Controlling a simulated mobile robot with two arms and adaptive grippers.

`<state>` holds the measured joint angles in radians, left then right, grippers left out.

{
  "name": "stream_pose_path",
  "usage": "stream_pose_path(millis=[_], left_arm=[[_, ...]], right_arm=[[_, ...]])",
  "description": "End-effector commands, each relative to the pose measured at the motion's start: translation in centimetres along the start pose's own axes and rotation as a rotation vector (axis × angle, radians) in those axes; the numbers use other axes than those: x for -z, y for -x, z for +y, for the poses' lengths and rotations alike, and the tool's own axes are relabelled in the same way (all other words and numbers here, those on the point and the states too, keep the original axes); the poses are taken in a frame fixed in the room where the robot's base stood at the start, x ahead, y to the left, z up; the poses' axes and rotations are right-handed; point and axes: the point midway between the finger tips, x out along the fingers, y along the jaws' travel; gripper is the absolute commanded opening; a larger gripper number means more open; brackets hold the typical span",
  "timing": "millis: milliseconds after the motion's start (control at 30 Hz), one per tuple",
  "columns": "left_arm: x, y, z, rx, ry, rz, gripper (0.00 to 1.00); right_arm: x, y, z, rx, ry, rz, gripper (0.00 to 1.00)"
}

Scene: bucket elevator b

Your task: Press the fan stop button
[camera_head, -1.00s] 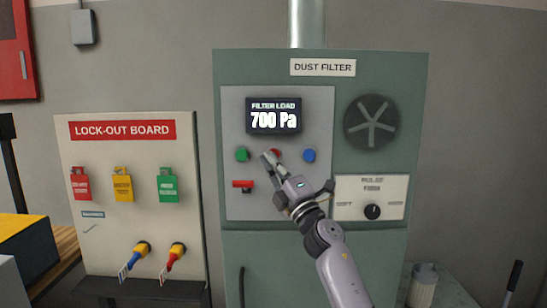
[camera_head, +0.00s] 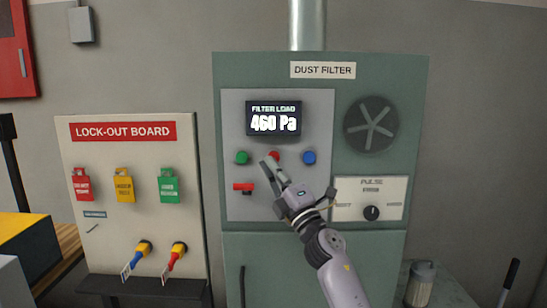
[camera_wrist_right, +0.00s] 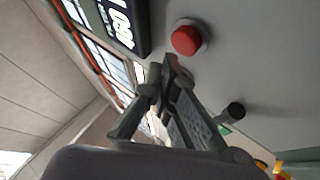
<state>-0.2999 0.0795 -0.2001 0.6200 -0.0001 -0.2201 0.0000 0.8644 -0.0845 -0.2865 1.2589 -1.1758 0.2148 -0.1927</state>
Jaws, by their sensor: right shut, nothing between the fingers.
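The dust filter cabinet (camera_head: 320,265) carries a grey panel with a green button (camera_head: 242,158), a red button (camera_head: 274,155) and a blue button (camera_head: 309,158) in a row under the display (camera_head: 274,118), which reads 460 Pa. No label naming a fan stop is legible. My right gripper (camera_head: 268,164) is shut and empty, its tips just below and left of the red button. In the right wrist view the red button (camera_wrist_right: 186,40) stands clear beyond the gripper tips (camera_wrist_right: 172,65), with a gap showing. My left gripper is not in view.
A red lever (camera_head: 243,187) sits below the green button. A round fan grille (camera_head: 371,124) and a knob (camera_head: 372,213) are at the right of the cabinet. The lock-out board (camera_head: 130,225) with coloured tags stands left. A jar (camera_head: 421,283) stands on the low surface at right.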

Motion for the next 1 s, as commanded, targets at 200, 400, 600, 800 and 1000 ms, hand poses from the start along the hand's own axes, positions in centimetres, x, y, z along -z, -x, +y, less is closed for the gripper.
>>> stream_pose_path(millis=[200, 400, 600, 800, 1000], left_arm=[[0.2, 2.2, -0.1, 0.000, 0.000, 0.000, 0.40], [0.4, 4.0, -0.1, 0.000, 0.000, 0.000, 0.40], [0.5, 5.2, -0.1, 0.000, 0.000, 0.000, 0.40], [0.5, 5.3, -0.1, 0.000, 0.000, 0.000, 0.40], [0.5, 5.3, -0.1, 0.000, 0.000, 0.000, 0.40]], right_arm=[[0.8, 0.9, 1.2, 0.002, 0.001, 0.001, 0.00], [1.8, 2.3, 2.2, 0.001, 0.000, 0.001, 0.00], [2.7, 3.7, 3.0, 0.001, 0.000, 0.000, 0.00], [3.1, 4.2, 3.1, 0.000, 0.001, 0.001, 0.00], [3.0, 4.2, 3.0, 0.000, 0.001, 0.001, 0.00]])
